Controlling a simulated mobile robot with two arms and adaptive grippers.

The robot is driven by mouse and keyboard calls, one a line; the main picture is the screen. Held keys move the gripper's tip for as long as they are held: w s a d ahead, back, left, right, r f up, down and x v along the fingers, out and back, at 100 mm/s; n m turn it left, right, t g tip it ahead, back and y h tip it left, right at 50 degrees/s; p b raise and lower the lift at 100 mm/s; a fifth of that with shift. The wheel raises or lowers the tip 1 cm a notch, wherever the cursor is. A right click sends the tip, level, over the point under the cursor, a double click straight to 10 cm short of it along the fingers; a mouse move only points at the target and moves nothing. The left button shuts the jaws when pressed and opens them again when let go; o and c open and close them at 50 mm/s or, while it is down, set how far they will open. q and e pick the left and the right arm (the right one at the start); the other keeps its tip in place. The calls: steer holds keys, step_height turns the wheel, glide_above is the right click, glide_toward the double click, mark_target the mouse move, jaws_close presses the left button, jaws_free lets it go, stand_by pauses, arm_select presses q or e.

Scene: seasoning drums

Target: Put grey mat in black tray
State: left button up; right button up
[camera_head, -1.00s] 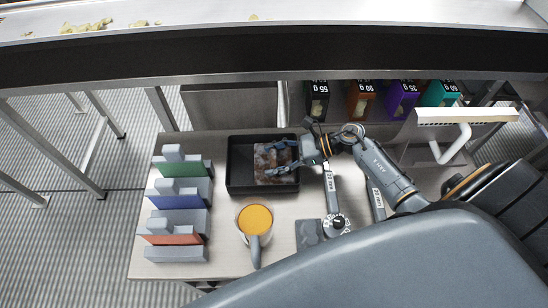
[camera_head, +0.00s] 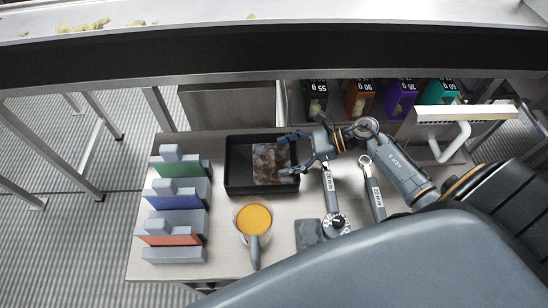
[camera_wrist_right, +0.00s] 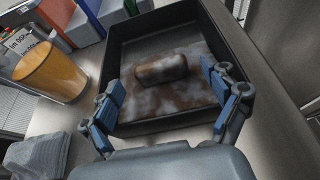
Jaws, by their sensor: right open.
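A small grey mat (camera_head: 309,233) lies flat on the table to the right of the mug; part of it also shows at the lower left in the right wrist view (camera_wrist_right: 38,155). The black tray (camera_head: 234,174) stands at the table's back middle. In it lies a brown-and-white stained sheet (camera_head: 268,172), with a small block of like colour (camera_wrist_right: 161,69) on it in the wrist view. My right gripper (camera_head: 290,155) is open and empty at the tray's right side, fingers spread. My left gripper is not in view.
A mug of orange contents (camera_head: 254,219) stands before the tray. A rack with green, blue and red dividers (camera_head: 178,202) is at left. Wrench-like tools (camera_head: 331,195) lie at right. Coloured boxes (camera_head: 401,98) stand behind. The table (camera_head: 223,262) has bare room in front.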

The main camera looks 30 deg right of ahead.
steer(key=shift+v, duration=1.9)
